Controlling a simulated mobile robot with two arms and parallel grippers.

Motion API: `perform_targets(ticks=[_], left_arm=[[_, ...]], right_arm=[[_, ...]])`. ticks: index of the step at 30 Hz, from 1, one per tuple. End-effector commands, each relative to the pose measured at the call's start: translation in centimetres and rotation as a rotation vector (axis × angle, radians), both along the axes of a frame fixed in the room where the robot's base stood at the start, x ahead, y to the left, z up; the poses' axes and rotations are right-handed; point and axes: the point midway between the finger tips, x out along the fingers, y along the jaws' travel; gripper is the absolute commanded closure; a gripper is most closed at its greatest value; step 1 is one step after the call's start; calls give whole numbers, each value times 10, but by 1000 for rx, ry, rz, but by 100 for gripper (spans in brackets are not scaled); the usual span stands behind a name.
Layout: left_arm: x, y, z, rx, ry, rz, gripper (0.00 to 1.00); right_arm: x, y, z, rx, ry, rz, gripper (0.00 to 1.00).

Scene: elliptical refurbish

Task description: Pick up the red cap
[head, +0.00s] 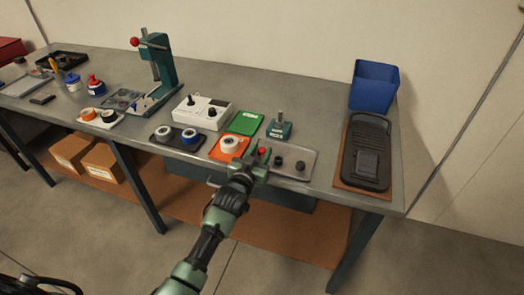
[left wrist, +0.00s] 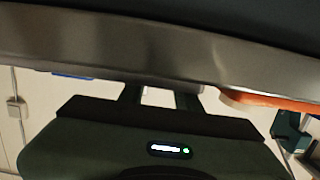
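The red cap (head: 263,150) is a small round piece at the left end of a grey metal tray (head: 300,172). My left gripper (head: 256,165) is at the tray's left end, just in front of the red cap. In the left wrist view its two dark fingers (left wrist: 159,97) are apart, with a gap between them. A grey metal edge (left wrist: 130,50) hides the fingertips there. The red cap does not show in that view. My right gripper is not in view.
An orange mat (head: 218,153) with a white roll (head: 229,143) lies left of the gripper. A small teal fixture (head: 279,128) stands behind the tray. A teal press (head: 160,66) stands farther left.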

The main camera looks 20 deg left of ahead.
Motion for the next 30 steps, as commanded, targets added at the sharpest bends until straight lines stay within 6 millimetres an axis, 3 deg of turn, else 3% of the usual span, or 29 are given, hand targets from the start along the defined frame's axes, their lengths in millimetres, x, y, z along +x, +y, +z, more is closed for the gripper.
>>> perform_targets(ticks=[1,4,5,20,26,30], left_arm=[[0,0,0,0,0,0,70],[0,0,0,0,0,0,97],[0,0,0,0,0,0,100],[0,0,9,0,-2,0,100],[0,0,43,0,-6,0,100],[0,0,85,0,-9,-1,100]], right_arm=[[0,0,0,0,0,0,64],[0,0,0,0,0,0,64],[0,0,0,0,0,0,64],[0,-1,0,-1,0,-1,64],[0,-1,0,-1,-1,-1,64],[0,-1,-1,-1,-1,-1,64]])
